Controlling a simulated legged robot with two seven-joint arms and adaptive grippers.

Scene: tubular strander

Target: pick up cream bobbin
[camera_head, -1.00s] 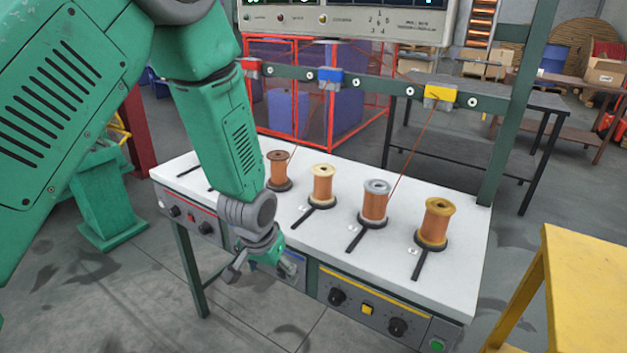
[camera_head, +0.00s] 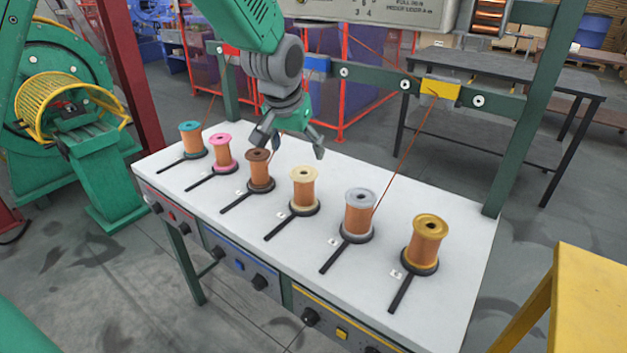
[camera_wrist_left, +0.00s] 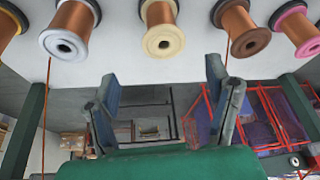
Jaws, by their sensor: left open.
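The cream bobbin (camera_head: 304,188), wound with copper wire, stands upright on a dark round holder on the white table. It is in the row between the brown bobbin (camera_head: 260,170) and the grey bobbin (camera_head: 359,212). In the left wrist view the cream bobbin (camera_wrist_left: 163,30) is at the top middle, beyond the fingertips. My left gripper (camera_head: 290,142) is open and empty, above the table behind the brown and cream bobbins, apart from both. Its two fingers also show in the left wrist view (camera_wrist_left: 162,95). My right gripper is not in view.
Teal (camera_head: 191,138), pink (camera_head: 222,152) and gold (camera_head: 427,240) bobbins share the table (camera_head: 460,290). A green rail (camera_head: 375,78) with coloured guides runs behind, and a wire rises from the grey bobbin to the yellow guide (camera_head: 440,89). A yellow stand (camera_head: 590,290) is at the right.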

